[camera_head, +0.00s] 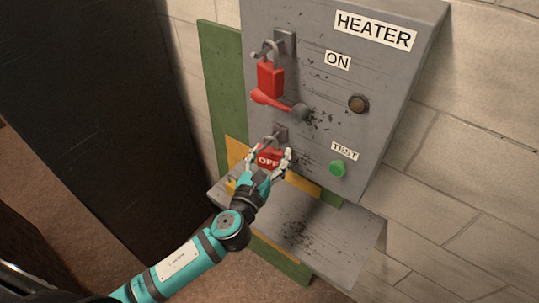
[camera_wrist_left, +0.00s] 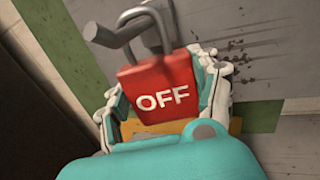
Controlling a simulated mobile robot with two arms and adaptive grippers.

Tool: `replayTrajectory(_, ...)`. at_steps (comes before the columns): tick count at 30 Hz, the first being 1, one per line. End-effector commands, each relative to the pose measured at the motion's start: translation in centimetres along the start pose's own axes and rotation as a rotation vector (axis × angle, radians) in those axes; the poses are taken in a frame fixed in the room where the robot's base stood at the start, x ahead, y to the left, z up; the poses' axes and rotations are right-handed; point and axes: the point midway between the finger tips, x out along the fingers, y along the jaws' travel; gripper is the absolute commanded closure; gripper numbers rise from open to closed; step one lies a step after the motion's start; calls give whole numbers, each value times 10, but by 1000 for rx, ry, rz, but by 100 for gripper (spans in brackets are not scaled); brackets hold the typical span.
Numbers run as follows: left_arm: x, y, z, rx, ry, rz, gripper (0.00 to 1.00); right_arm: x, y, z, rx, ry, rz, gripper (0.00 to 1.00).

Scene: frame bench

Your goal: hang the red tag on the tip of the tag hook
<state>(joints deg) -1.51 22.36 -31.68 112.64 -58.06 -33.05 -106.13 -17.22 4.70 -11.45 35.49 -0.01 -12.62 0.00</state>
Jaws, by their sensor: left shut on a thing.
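The red tag (camera_head: 268,159) is shaped like a padlock with white "OFF" lettering and a grey shackle. My left gripper (camera_head: 270,157) is shut on it, with a finger on each side of its body. The tag (camera_wrist_left: 163,88) hangs nearly upright in the left wrist view, shackle up. The grey tag hook (camera_head: 280,136) sticks out from the panel just above the tag. In the left wrist view the hook (camera_wrist_left: 112,34) overlaps the shackle; I cannot tell whether it passes through the loop. My right gripper is not in view.
A grey shelf (camera_head: 325,235) juts out below. A dark cabinet (camera_head: 110,100) stands left.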

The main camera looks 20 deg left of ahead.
Motion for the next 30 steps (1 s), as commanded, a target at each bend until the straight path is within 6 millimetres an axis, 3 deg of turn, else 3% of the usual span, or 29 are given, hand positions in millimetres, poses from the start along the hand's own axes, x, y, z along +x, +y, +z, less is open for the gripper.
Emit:
replayTrajectory(13,0,0,0,0,-1,0,70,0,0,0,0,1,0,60)
replayTrajectory(14,0,0,0,0,-1,0,37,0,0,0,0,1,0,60)
replayTrajectory(20,0,0,0,0,0,0,11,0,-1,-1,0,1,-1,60)
replayTrajectory(30,-3,0,-1,0,1,0,9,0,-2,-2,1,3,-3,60)
